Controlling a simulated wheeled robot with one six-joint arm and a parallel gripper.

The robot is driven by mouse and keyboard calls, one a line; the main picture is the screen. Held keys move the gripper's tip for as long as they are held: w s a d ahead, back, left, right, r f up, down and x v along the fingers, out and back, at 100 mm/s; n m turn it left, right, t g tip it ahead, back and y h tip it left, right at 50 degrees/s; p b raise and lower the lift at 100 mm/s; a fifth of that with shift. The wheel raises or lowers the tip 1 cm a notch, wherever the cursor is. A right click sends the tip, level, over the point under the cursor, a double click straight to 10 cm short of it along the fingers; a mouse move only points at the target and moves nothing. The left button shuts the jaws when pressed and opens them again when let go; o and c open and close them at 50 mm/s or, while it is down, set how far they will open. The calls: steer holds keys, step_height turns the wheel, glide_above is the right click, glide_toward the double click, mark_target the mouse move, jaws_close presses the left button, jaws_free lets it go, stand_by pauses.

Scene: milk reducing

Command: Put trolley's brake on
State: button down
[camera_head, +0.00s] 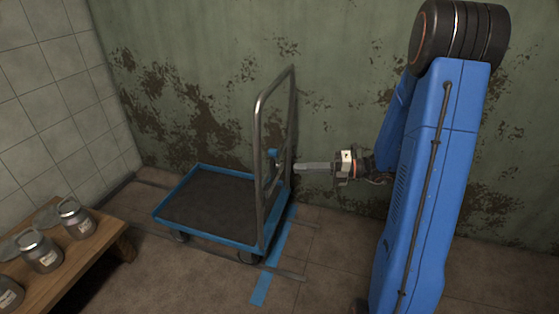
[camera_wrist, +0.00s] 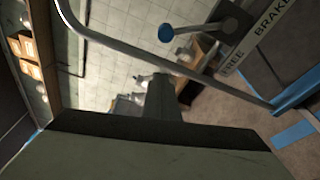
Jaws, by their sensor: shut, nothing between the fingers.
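The trolley has a blue frame (camera_head: 208,238), a dark flat deck and a grey metal handle (camera_head: 260,150). A brake lever with a blue knob (camera_head: 272,153) sits between the handle's uprights. In the wrist view, the blue knob (camera_wrist: 166,33) is on a short rod from a dark pivot, beside a label plate (camera_wrist: 258,40) reading "FREE" and "BRAKE". Which label the lever points to I cannot tell. My gripper (camera_head: 298,167) is shut and empty, pointing left beside the handle's far upright. In the wrist view, its fingers (camera_wrist: 163,98) are below the knob, apart from it in the picture.
A wooden bench (camera_head: 105,240) with several metal-lidded jars (camera_head: 76,220) stands at the lower left. A stained green wall (camera_head: 200,60) is close behind the trolley. Blue tape (camera_head: 268,280) marks the floor. The floor right of the trolley is clear up to my arm.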

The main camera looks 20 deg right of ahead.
mark_target(276, 159)
steer(key=shift+a, duration=0.1)
steer(key=r+x, duration=0.1)
steer(key=x, duration=0.9)
steer(key=shift+w+d, duration=1.35)
steer(key=shift+w, duration=0.1)
steer(key=shift+d, duration=0.1)
